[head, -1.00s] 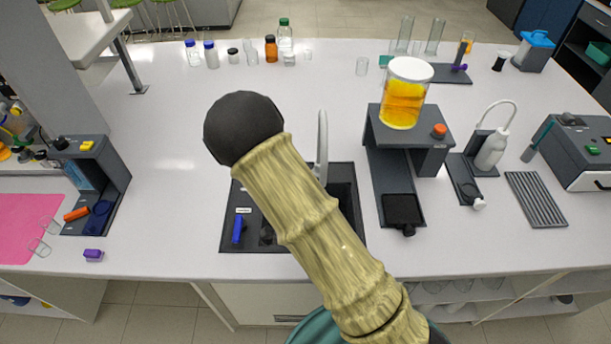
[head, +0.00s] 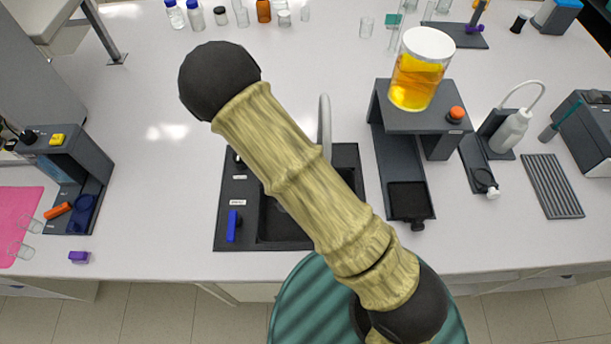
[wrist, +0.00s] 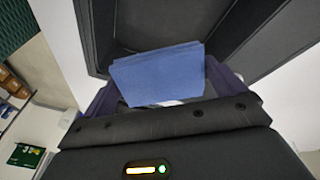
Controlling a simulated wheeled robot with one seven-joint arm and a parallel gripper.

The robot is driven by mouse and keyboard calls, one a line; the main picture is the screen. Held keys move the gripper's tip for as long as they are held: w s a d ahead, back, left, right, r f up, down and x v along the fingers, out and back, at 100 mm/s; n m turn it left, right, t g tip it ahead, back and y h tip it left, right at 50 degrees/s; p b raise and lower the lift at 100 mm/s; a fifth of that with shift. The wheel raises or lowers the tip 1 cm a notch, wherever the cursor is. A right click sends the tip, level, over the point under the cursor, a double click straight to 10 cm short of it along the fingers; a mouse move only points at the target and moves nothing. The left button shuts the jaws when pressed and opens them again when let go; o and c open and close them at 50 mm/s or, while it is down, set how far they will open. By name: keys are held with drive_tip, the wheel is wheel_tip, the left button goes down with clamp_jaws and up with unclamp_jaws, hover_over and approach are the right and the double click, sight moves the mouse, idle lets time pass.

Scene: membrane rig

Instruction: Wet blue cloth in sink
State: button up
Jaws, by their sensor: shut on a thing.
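My gripper (wrist: 160,92) is shut on the blue cloth (wrist: 158,72) in the wrist view. The cloth looks like a flat folded pad held upright between the two fingers. Behind it, dark walls and a dark floor look like the sink. In the head view the black sink (head: 283,222) is set in the counter, with a grey tap spout (head: 325,120) and a blue lever (head: 232,226) on its left rim. My arm crosses in front of the sink and hides part of it. My gripper and the cloth do not show in the head view.
A stand (head: 415,118) with a jar of amber liquid (head: 417,72) is right of the sink. A wash bottle (head: 510,132) and a ribbed grey tray (head: 552,186) lie farther right. A dark rig (head: 75,170) stands left. The counter between it and the sink is clear.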

drive_tip(key=shift+w, duration=0.1)
drive_tip(key=shift+f, duration=0.1)
idle(0.3)
drive_tip(key=shift+f+b, duration=6.65)
drive_tip(key=shift+f, duration=2.3)
drive_tip(key=shift+r+p, duration=6.9)
drive_tip(key=shift+r, duration=1.25)
